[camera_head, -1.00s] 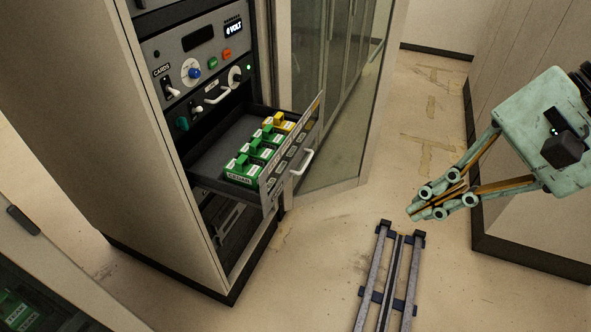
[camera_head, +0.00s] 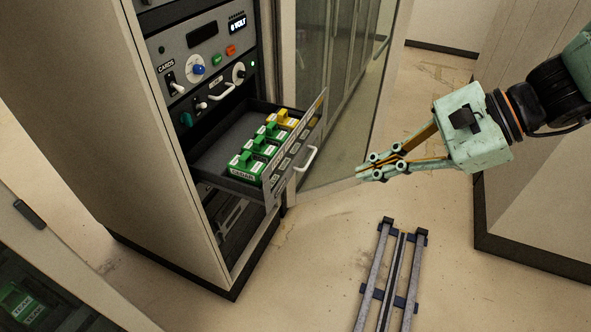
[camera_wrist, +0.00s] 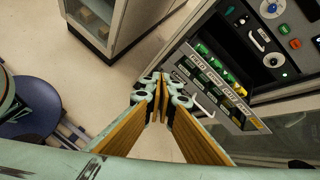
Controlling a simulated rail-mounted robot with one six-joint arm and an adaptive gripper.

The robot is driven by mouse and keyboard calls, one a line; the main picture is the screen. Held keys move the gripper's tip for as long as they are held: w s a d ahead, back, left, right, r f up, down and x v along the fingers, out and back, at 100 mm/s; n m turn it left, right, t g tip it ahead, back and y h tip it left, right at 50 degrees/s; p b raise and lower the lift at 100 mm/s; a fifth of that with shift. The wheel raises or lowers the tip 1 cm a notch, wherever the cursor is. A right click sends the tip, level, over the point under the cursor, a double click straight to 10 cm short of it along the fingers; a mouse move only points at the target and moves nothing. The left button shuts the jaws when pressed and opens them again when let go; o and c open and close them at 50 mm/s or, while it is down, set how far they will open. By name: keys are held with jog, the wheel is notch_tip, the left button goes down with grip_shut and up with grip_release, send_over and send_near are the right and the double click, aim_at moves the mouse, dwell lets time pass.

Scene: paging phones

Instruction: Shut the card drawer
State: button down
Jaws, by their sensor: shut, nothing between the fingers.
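The card drawer (camera_head: 230,138) is pulled well out of the rack cabinet. It holds several green card blocks (camera_head: 253,152) and a yellow one (camera_head: 283,118) along its front panel. A pale handle (camera_head: 307,160) sits on the front panel. My gripper (camera_head: 362,173) is shut and empty, to the right of the handle and apart from it, pointing left toward the drawer front. In the wrist view, the gripper tips (camera_wrist: 160,78) are together, and the drawer front (camera_wrist: 212,92) lies beyond them to the right.
The rack cabinet (camera_head: 165,160) stands left, with knobs and switches on panels above the drawer. A glass cabinet door (camera_head: 335,110) stands behind the drawer. A floor rail (camera_head: 385,280) lies front centre. A beige cabinet (camera_head: 535,190) stands right. Floor between gripper and drawer is clear.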

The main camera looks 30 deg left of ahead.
jog(key=w+a+f+m+t+y, duration=0.1)
jog(key=w+a+f+m+y, duration=0.1)
jog(key=w+a+f+m, duration=0.5)
jog(key=w+a+f, duration=0.3)
jog(key=w+f, duration=0.1)
jog(key=f, duration=0.3)
jog(key=shift+w+f+y, duration=0.2)
jog(key=shift+f+y, duration=0.05)
jog(key=shift+y, duration=0.15)
jog(key=shift+a, duration=0.1)
send_near(286, 171)
jog(key=shift+a+f, duration=1.05)
jog(key=shift+f, duration=0.65)
jog(key=shift+s+a, duration=0.15)
jog(key=shift+a, duration=0.7)
jog(key=shift+s+a, duration=0.2)
jog(key=shift+a, duration=0.6)
jog(key=shift+a+b, duration=0.2)
jog(key=shift+b, duration=0.15)
